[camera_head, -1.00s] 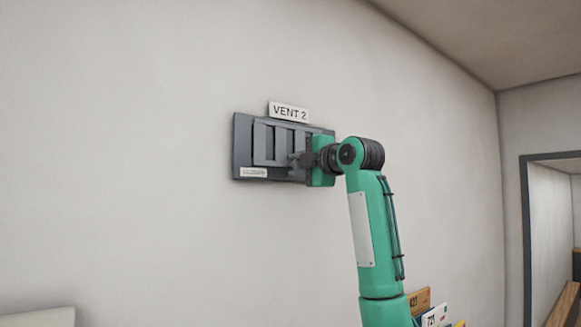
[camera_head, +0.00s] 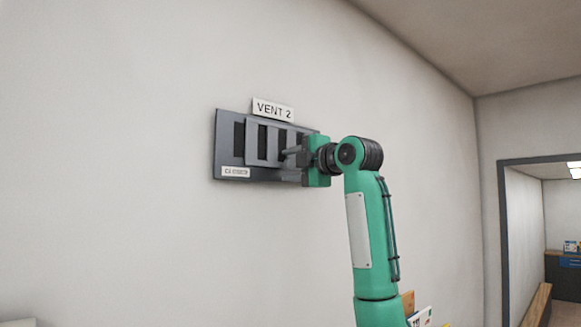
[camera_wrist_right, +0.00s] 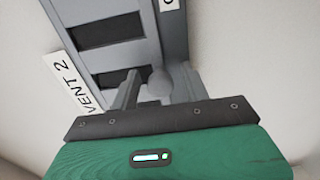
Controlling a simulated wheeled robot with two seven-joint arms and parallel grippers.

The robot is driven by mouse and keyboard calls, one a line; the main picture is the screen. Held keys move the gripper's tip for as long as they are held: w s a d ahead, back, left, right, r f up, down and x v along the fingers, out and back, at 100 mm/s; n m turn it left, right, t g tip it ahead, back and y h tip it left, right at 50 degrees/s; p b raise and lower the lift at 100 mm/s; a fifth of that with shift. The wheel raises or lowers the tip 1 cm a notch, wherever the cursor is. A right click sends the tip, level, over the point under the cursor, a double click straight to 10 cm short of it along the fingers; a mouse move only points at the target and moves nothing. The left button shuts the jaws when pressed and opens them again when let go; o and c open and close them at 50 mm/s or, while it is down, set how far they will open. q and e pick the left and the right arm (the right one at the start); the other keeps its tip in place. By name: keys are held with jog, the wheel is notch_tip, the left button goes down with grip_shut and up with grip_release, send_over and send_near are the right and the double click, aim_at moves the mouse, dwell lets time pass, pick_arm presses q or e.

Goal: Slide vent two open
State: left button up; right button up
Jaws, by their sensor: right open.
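Vent two is a dark grey wall plate (camera_head: 228,155) with a lighter grey slotted slider (camera_head: 272,150) on its front. Dark openings show through the slider, and one dark opening shows on the plate left of the slider. A white VENT 2 sign (camera_head: 273,109) is above it. My right gripper (camera_head: 290,158) is at the slider's right part, covering the plate's right end. In the right wrist view, its open fingers (camera_wrist_right: 158,88) stand on either side of a round grey knob (camera_wrist_right: 159,82) on the slider (camera_wrist_right: 115,55). My left gripper is not in view.
A small white label (camera_head: 235,172) is on the plate's lower left. The pale wall around the vent is clear. A grey-framed doorway (camera_head: 503,230) is at the right. Coloured cards (camera_head: 421,317) show behind my right arm at the bottom.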

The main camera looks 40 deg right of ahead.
jog(key=s+d+b, duration=0.1)
jog(key=s+b, duration=0.5)
jog(key=s, duration=0.7)
jog(key=shift+s, duration=0.25)
